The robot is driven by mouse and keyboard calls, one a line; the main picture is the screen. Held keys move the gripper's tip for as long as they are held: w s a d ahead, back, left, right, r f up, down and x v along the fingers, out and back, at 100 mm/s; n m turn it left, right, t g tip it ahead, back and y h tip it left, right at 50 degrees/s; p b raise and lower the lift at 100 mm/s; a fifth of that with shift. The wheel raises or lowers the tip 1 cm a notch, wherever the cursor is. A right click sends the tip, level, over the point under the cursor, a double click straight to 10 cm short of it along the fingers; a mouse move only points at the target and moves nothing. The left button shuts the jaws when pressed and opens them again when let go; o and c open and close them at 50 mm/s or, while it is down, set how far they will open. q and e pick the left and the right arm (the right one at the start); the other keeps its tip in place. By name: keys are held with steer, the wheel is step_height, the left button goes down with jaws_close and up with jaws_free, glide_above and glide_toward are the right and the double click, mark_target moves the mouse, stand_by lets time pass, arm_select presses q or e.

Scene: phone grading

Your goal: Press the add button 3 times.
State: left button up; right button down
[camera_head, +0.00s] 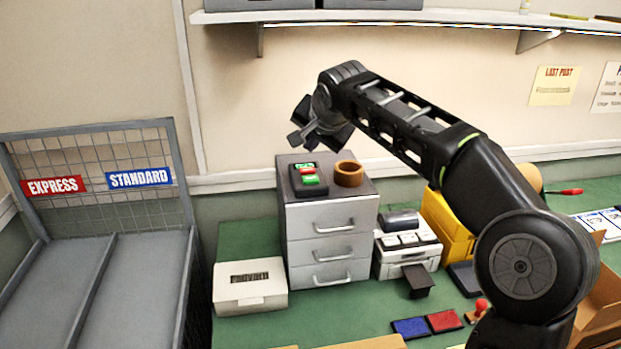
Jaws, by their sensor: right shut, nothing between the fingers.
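A small dark counter device (296,184) lies on top of the grey drawer cabinet (332,218). Its face shows a green-lit display (304,165), a red button (307,171) and a green button (311,180). I cannot read which of them is the add button. My right gripper (311,138) is shut and empty. In the picture it is just above the device, apart from its buttons; the exact height is hard to tell. My left gripper is not in view.
A white box (250,287), a white machine (407,255), yellow bins (446,226), and blue (410,328) and red (444,321) pads are on the green table. A sorting rack (80,270) is at left.

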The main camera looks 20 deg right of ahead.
stand_by(0.6)
steer(key=shift+a+r, duration=0.25)
steer(key=shift+a, duration=0.05)
steer(key=r+p, duration=0.2)
steer(key=p, duration=0.1)
steer(key=r+p, duration=0.1)
steer(key=p, duration=0.1)
steer(key=shift+d+r, duration=0.15)
steer(key=shift+d, duration=0.15)
steer(key=b, duration=0.3)
glide_above(312, 180)
step_height(312, 180, down, 8)
steer(key=shift+r, duration=0.2)
steer(key=shift+f+b, duration=0.65)
steer(key=shift+b, duration=0.2)
